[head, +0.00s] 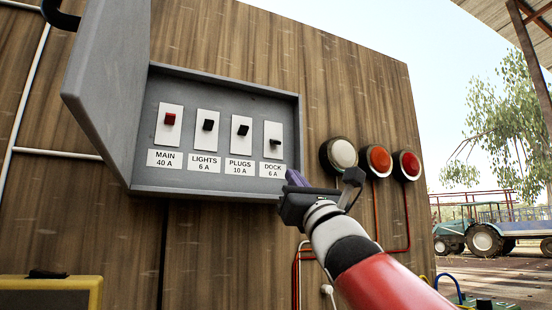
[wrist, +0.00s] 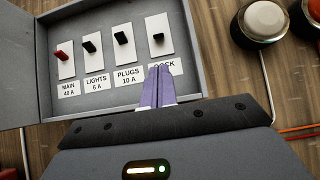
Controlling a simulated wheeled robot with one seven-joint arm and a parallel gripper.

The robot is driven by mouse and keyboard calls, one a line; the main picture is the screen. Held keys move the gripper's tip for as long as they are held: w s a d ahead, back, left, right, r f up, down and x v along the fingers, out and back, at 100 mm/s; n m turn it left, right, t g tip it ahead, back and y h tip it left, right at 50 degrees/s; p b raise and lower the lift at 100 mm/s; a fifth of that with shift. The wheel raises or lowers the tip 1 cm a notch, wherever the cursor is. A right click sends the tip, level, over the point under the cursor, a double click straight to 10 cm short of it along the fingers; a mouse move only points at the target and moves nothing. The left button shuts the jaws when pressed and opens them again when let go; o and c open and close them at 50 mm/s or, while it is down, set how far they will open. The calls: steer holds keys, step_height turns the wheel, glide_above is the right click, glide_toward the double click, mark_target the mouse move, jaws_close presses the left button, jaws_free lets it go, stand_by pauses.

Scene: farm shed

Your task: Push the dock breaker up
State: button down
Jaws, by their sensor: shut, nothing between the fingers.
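The dock breaker (head: 274,141) is a small black toggle on a white plate, rightmost in the open grey breaker box (head: 215,191). It sits lower on its plate than the other toggles and seems to point down. It also shows in the wrist view (wrist: 158,37). My gripper (head: 294,177) is shut and empty, with its purple fingers together, at the box's lower right corner in the head view. In the wrist view the fingertips (wrist: 159,68) overlap the DOCK label, below the toggle and apart from it in the picture. The exact depth gap is unclear.
The red MAIN (head: 170,119), black LIGHTS (head: 208,125) and black PLUGS (head: 242,130) toggles stand left of dock. The box lid (head: 108,75) hangs open at the left. White (head: 342,153), orange (head: 379,160) and red (head: 408,165) round buttons or lamps are right of the box.

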mark_target(277, 144)
steer(key=p+x, duration=0.5)
steer(key=x, duration=0.4)
steer(key=shift+p, duration=0.3)
steer(key=shift+w+a+r+p, duration=0.15)
steer(key=shift+w+r+p, duration=0.15)
steer(key=shift+w, duration=0.1)
steer(key=shift+s+r+b, duration=0.25)
steer(key=shift+s+b, duration=0.15)
steer(key=shift+b, duration=0.25)
steer(key=shift+s+d+r, duration=0.2)
steer(key=shift+d+r, duration=0.05)
steer(key=shift+s+d+r+b, duration=0.1)
steer(key=shift+s+r+b, duration=0.1)
steer(key=shift+r, duration=0.25)
steer(key=shift+s+d+r+b, duration=0.1)
steer(key=shift+s+r, duration=0.1)
steer(key=shift+r, duration=0.25)
